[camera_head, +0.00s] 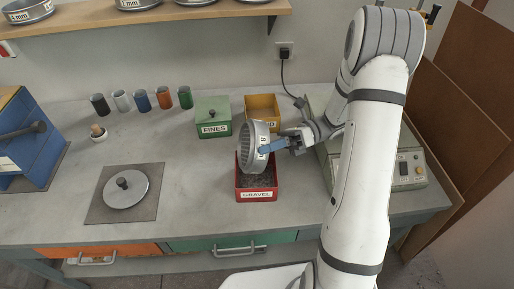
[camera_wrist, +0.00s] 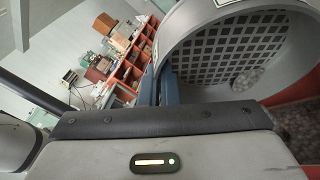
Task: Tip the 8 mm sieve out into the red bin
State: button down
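The sieve (camera_head: 245,150) is a grey metal ring with a mesh bottom and a white label starting with "8". It is tipped steeply on its side above the red bin (camera_head: 257,195), which is labelled GRAVEL and holds dark grey stones. My gripper (camera_head: 268,147) has its blue fingers at the sieve's right rim and holds it up. In the wrist view the sieve's mesh (camera_wrist: 215,55) fills the upper right, beside the blue fingers (camera_wrist: 168,85). Grey gravel and a red edge show below the rim at the right.
A green FINES box (camera_head: 212,118) with a lid and a yellow bin (camera_head: 262,107) stand behind the red bin. A grey device (camera_head: 408,170) is at right. A round metal lid (camera_head: 125,188) lies on a plate at left. Several coloured cups (camera_head: 143,101) line the back.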

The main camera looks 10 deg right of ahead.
jog(key=shift+d+f+n+g+y, duration=0.15)
jog(key=shift+d+f+g+y, duration=0.05)
jog(key=shift+d+y, duration=0.4)
jog(key=shift+d+f+n+g+y, duration=0.15)
jog(key=shift+d+f+g+y, duration=0.05)
jog(key=shift+d+y, duration=0.35)
jog(key=shift+d, duration=0.1)
jog(key=shift+r, duration=0.15)
dwell(0.3)
